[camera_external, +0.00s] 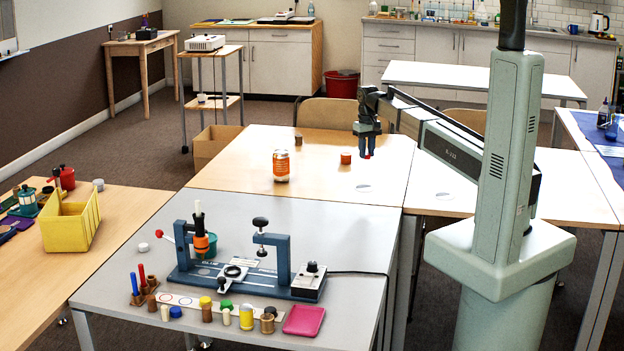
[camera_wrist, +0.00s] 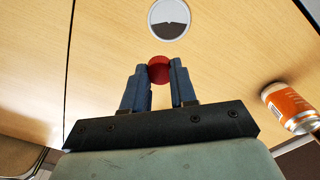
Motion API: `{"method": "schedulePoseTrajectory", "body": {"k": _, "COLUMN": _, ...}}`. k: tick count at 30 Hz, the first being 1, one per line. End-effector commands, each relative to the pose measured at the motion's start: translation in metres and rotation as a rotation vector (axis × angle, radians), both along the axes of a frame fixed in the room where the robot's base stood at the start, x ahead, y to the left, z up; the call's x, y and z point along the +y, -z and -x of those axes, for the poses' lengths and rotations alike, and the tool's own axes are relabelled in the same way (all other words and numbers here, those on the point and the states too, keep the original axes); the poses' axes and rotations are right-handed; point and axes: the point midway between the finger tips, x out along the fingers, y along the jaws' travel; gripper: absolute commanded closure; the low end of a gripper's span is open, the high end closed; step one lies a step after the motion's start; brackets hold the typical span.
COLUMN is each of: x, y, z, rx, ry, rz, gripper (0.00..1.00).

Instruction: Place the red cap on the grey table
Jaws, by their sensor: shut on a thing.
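The red cap (camera_wrist: 159,69) is between the fingertips of my gripper (camera_wrist: 160,80) in the wrist view. My gripper (camera_external: 367,152) is shut on it. In the external view only a bit of red shows at the fingertips. They hang over the wooden table (camera_external: 325,175), and I cannot tell the exact height. The grey table (camera_external: 130,285) stands in front of the wooden one, towards the camera, with bare grey surface around its equipment.
An orange can (camera_external: 281,166), a small red-orange pot (camera_external: 346,157) and a white disc (camera_external: 363,188) are on the wooden table near my gripper. The grey table holds a blue press rig (camera_external: 245,285), several small bottles and a pink tray (camera_external: 304,320). Its back-right area is clear.

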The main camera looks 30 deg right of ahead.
Motion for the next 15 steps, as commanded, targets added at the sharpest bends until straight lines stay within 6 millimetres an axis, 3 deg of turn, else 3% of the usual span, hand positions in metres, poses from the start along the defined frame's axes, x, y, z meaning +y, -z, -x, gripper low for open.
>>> {"method": "schedulePoseTrajectory", "body": {"k": 1, "x": 0.004, "y": -0.001, "z": 0.019, "rx": 0.0, "ry": -0.03, "rz": 0.0, "gripper": 1.0}}
{"method": "schedulePoseTrajectory", "body": {"k": 9, "x": 0.026, "y": -0.01, "z": 0.08, "rx": -0.002, "ry": -0.069, "rz": 0.0, "gripper": 1.0}}
{"method": "schedulePoseTrajectory", "body": {"k": 12, "x": 0.037, "y": -0.016, "z": 0.094, "rx": -0.001, "ry": -0.085, "rz": 0.0, "gripper": 1.0}}
{"method": "schedulePoseTrajectory", "body": {"k": 15, "x": 0.045, "y": -0.02, "z": 0.09, "rx": -0.001, "ry": -0.098, "rz": 0.0, "gripper": 1.0}}
